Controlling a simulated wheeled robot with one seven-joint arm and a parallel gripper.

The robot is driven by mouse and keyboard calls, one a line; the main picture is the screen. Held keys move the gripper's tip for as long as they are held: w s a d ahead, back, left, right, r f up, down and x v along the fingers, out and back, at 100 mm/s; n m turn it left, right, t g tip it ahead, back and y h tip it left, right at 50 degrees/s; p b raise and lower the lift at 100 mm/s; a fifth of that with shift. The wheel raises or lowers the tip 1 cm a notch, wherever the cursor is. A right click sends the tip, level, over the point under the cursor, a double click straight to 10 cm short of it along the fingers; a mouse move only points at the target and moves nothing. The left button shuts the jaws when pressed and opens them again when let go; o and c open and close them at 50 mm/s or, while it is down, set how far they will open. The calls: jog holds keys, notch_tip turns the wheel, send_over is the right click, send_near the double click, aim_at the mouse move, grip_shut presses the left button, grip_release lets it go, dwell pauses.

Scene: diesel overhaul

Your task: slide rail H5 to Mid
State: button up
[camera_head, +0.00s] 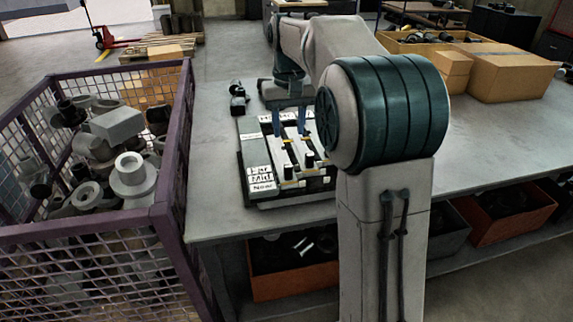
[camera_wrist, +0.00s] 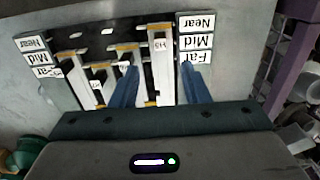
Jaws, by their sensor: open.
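The slide board (camera_head: 247,160) lies on the grey table with its Far, Mid and Near label plate (camera_head: 261,180) on the left. In the wrist view the picture is turned, and that label plate (camera_wrist: 196,41) is at the right. The pale rail with the H5 tag (camera_wrist: 158,45) is the rail closest to that plate. Its tag is roughly level with Mid, but I cannot tell its exact setting. My gripper (camera_wrist: 160,86) is open, with one blue finger on each side of the H5 rail. Contact is unclear. It also shows above the board's far part in the head view (camera_head: 289,122).
Other rails (camera_wrist: 125,50) stand close beside H5, with a second label plate (camera_wrist: 36,58) beyond them. A purple mesh crate (camera_head: 172,150) of metal parts stands left of the table. Cardboard boxes (camera_head: 505,75) sit at the back right. Small dark parts (camera_head: 237,97) lie beyond the board.

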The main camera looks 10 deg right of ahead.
aim_at(288, 164)
jog(key=f, duration=1.3)
jog(key=shift+w+f, duration=0.3)
jog(key=shift+f, duration=0.1)
grip_shut()
jog(key=shift+w+r, duration=0.15)
jog(key=shift+w, duration=0.05)
jog(key=w+p, duration=0.1)
jog(key=w, duration=0.2)
jog(key=shift+w, duration=0.25)
jog(key=shift+s, duration=0.2)
grip_release()
